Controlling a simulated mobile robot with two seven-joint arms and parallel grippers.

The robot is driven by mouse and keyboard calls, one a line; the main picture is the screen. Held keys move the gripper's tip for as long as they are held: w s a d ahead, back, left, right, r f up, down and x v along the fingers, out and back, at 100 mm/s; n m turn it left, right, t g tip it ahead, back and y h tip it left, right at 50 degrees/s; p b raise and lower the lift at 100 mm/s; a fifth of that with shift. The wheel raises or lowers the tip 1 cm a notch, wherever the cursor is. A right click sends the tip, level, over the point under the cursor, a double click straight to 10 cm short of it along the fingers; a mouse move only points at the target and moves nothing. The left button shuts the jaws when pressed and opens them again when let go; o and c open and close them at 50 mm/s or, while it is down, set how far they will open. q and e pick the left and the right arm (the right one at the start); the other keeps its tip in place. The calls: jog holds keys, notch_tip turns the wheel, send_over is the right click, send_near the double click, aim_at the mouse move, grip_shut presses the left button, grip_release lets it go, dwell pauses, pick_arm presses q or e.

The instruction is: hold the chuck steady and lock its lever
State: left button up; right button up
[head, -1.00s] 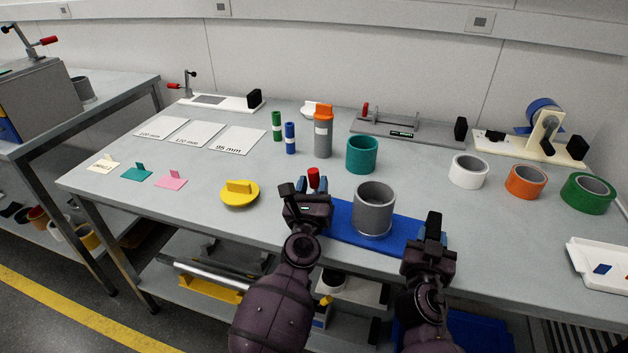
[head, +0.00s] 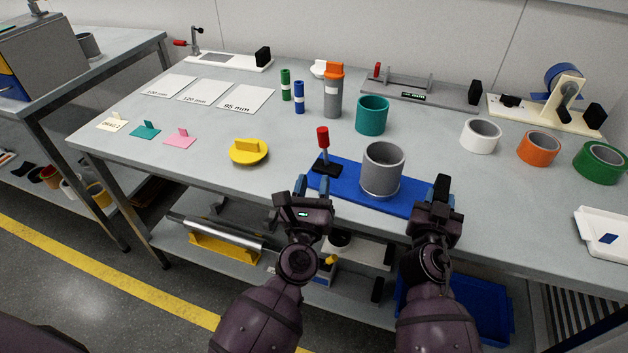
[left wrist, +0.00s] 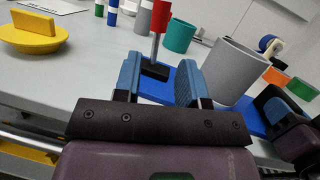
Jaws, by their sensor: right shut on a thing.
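The chuck is a blue base plate (head: 410,203) at the table's front edge. It carries a grey cylinder (head: 383,172) and, at its left end, an upright lever with a red knob (head: 323,137) on a black foot (head: 327,168). My left gripper (head: 312,187) is open and empty, just in front of the lever. In the left wrist view its blue fingers (left wrist: 158,78) stand apart, with the lever's red knob (left wrist: 161,14) beyond the gap. My right gripper (head: 443,191) is shut on the right end of the base plate; the contact is partly hidden.
A yellow lidded disc (head: 249,151) lies left of the chuck. A teal ring (head: 372,115) and an orange-capped grey bottle (head: 333,92) stand behind it. White (head: 480,136), orange (head: 538,147) and green (head: 600,161) rings stand at the right.

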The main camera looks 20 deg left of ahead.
aim_at(324, 141)
pick_arm(q)
jog(key=shift+f, duration=0.1)
jog(key=shift+c, duration=0.2)
